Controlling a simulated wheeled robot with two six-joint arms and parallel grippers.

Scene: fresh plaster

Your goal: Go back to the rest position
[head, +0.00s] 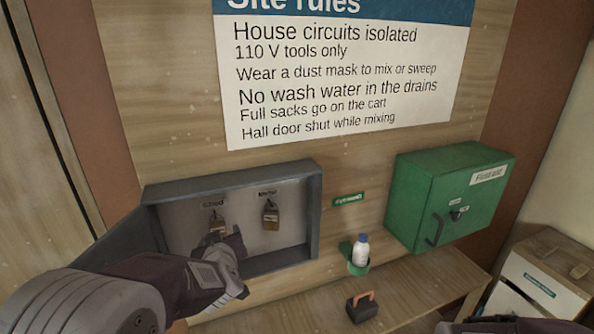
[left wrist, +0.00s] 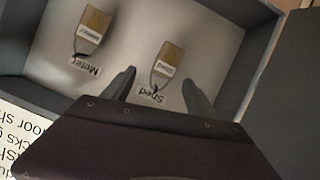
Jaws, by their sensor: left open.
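My left gripper (head: 224,242) is open in front of the grey open key box (head: 314,205) on the wall. In the head view the gripper partly covers the lower part of the Shed tag (head: 218,217). My right gripper's fingers do not show.
A green first aid box (head: 430,205) hangs to the right. A white bottle (head: 361,250) sits in a green holder (head: 357,268). Below, a dark block with an orange handle (head: 362,307) stands on a wooden ledge (head: 420,285).

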